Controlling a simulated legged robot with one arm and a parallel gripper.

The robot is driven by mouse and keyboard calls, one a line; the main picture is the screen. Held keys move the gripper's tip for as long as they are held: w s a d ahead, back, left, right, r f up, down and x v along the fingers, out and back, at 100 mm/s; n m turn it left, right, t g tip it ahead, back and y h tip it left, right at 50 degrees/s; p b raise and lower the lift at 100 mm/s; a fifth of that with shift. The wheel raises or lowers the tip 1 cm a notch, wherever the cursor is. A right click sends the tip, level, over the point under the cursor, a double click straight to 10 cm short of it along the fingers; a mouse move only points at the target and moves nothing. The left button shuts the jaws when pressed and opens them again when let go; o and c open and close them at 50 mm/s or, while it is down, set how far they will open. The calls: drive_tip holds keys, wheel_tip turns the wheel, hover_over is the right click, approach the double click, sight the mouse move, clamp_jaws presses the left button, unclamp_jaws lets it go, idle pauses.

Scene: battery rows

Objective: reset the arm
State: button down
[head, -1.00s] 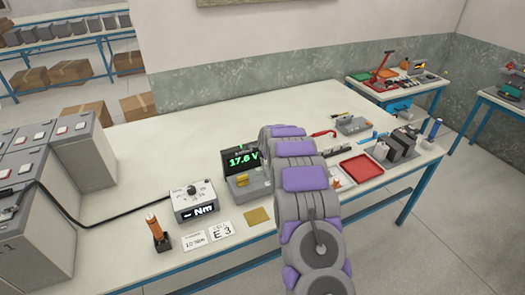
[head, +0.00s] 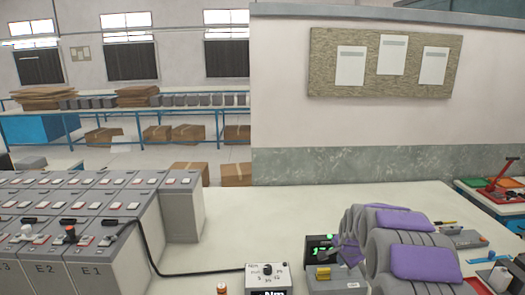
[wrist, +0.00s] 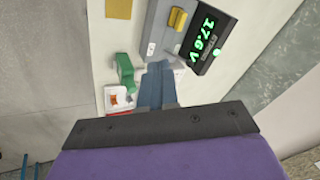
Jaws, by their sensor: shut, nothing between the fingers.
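My arm (head: 410,262), grey with purple panels, rises at the lower right of the head view, in front of the table. In the wrist view my gripper (wrist: 158,72) shows as blue-grey fingers shut together, with nothing held. It is over the table, beside the meter with the green 17.6 V display (wrist: 205,35). A green item (wrist: 125,72) and a small white and orange item (wrist: 120,97) lie left of the fingers. The wrist view does not settle whether the fingers touch anything.
Rows of grey batteries (head: 85,215) labelled E fill the left; a black cable runs to a dial box (head: 267,275). The meter (head: 322,250) stands close to my arm. The table behind (head: 260,215) is bare. A notice board (head: 385,62) hangs on the wall.

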drive_tip(key=s+a+r+n+g+b, duration=0.1)
drive_tip(key=s+a+r+n+g, duration=0.2)
drive_tip(key=s, duration=0.7)
drive_tip(key=s+a+r+n+b, duration=0.1)
drive_tip(key=s+a+n, duration=0.2)
drive_tip(key=s+a, duration=0.55)
drive_tip(key=s+f+n+g+b, duration=0.2)
drive_tip(key=s+n, duration=0.4)
drive_tip(key=s, duration=2.4)
drive_tip(key=shift+s+a+f+n+g+y+b, duration=0.2)
drive_tip(key=shift+s+a+n+g+y+b, duration=0.15)
drive_tip(key=shift+g+b, duration=0.5)
